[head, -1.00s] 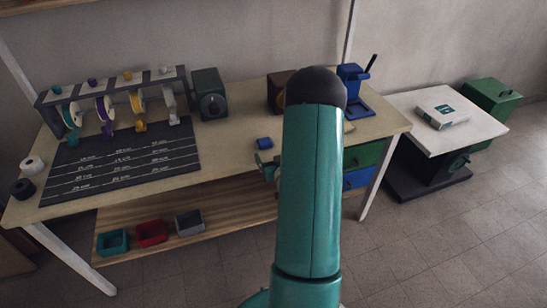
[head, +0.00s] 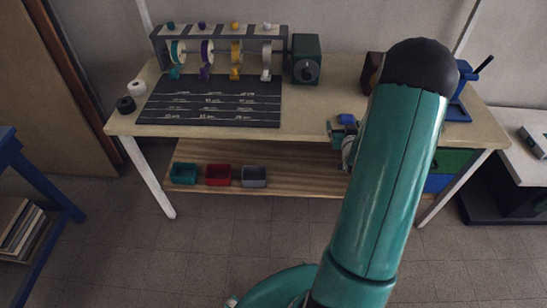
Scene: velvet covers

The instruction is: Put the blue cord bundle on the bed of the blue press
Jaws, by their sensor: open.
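The small blue cord bundle (head: 347,119) lies on the workbench top, right of the dark label mat. My gripper (head: 342,131) is open at the bench's front edge, right by the bundle. It is small and partly covered by my arm, so I cannot tell whether its fingers touch or straddle the bundle. The blue press (head: 459,111) stands at the right end of the bench with its lever raised. My teal arm hides the press's left part, and its bed is not clearly visible.
A spool rack (head: 219,47) and dark green box (head: 305,60) stand at the back of the bench (head: 308,122). Small bins (head: 218,175) sit on the lower shelf. A blue-framed stand (head: 35,180) is at left. Floor in front is clear.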

